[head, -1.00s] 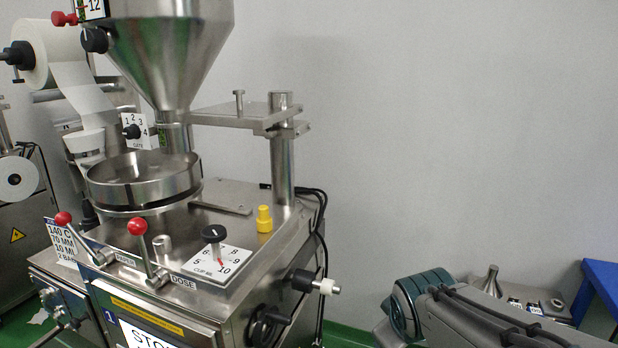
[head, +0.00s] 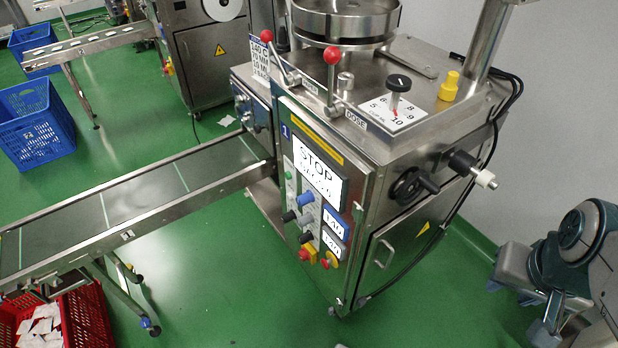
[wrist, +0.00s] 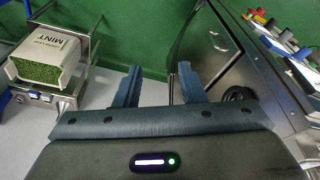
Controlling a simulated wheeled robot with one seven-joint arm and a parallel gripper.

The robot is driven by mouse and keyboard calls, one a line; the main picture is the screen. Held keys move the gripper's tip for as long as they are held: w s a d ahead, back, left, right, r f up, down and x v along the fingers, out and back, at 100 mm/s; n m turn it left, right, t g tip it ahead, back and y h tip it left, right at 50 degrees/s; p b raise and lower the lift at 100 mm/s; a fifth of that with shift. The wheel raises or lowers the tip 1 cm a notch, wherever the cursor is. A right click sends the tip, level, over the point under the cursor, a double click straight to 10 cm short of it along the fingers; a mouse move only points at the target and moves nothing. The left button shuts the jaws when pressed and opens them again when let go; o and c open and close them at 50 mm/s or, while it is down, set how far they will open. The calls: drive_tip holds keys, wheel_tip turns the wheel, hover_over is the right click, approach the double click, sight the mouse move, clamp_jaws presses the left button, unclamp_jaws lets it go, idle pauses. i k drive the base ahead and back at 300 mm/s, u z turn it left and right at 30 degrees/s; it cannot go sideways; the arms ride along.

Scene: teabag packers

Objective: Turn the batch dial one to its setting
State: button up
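The machine marked 1 (head: 395,165) stands in the middle of the head view. I cannot tell which of these is batch dial one; the small lettering is unreadable. My gripper (wrist: 156,82) is open and empty in the wrist view, its two dark fingers apart. The panel's coloured controls (wrist: 283,36) show at the upper right there, well away from the fingers.
A conveyor (head: 120,205) runs out left from the machine, with a red crate (head: 90,318) below it. A handwheel (head: 408,187) and a white-tipped crank (head: 484,178) stick out on the machine's right. A MINT box (wrist: 50,55) stands left in the wrist view. Green floor is clear in front.

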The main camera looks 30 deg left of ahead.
sight(291, 215)
drive_tip(key=u, duration=1.45)
